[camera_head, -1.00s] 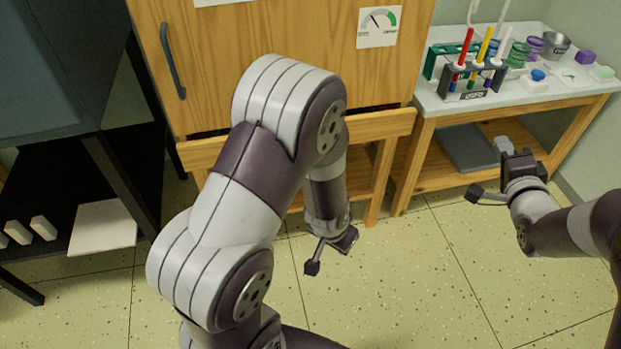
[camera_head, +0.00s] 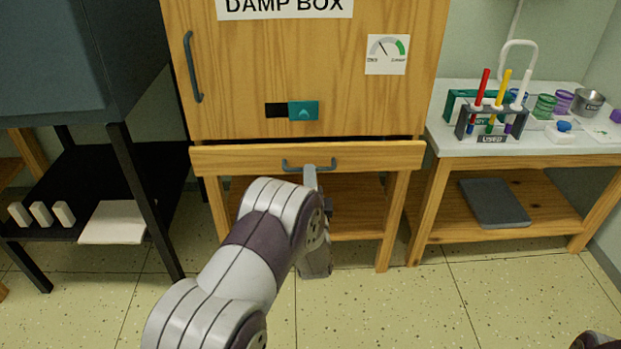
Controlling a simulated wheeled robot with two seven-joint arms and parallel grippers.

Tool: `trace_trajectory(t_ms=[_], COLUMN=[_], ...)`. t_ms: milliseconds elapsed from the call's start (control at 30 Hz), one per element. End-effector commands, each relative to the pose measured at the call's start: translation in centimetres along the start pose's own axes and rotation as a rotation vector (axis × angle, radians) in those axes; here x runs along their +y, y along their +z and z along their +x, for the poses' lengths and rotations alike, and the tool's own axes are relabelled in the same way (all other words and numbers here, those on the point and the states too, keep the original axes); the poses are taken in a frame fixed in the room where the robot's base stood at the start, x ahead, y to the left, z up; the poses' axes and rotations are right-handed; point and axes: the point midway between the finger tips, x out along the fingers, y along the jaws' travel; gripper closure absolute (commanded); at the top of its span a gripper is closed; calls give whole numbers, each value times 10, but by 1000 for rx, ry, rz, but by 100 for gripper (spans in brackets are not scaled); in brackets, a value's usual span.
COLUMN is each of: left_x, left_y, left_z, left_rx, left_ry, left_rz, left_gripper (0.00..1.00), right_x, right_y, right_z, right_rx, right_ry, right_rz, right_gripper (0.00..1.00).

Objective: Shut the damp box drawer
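The damp box (camera_head: 235,90) is a tall wooden cabinet with a "DAMP BOX" sign at the top. Its drawer (camera_head: 235,159) is a wide wooden front low on the box, with a blue-grey bar handle (camera_head: 295,163). A dark gap shows above the drawer front, which seems to stand a little out from the box. My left gripper (camera_head: 311,178) is at the middle of the drawer front. One grey finger overlaps the handle; whether it touches is unclear. My arm hides the rest of the gripper, so its opening cannot be judged. My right gripper is out of view.
A white-topped table (camera_head: 465,147) at the right holds a tube rack (camera_head: 490,139) and small pots. A dark frame with a low shelf (camera_head: 120,180) stands at the left. Speckled floor (camera_head: 400,310) is clear in front.

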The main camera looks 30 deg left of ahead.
Motion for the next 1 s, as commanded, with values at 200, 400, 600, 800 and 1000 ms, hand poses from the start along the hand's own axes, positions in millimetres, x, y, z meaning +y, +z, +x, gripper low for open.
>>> trace_trajectory(t_ms=[200, 400, 600, 800, 1000], left_x=[2, 0, 0, 1, 7], left_y=[0, 0, 0, 0, 0], left_z=[29, 33, 33, 36, 65], left_rx=[0, 1, 1, 0, -1], left_ry=[0, 2, 2, 1, 1], left_rz=[0, 0, -1, -1, -2], left_gripper=[71, 71, 100, 100, 100], right_x=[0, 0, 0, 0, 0], right_y=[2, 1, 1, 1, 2], right_z=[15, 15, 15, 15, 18], right_rx=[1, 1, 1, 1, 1], right_ry=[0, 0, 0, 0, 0], right_rz=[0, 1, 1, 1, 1], right_gripper=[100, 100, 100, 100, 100])
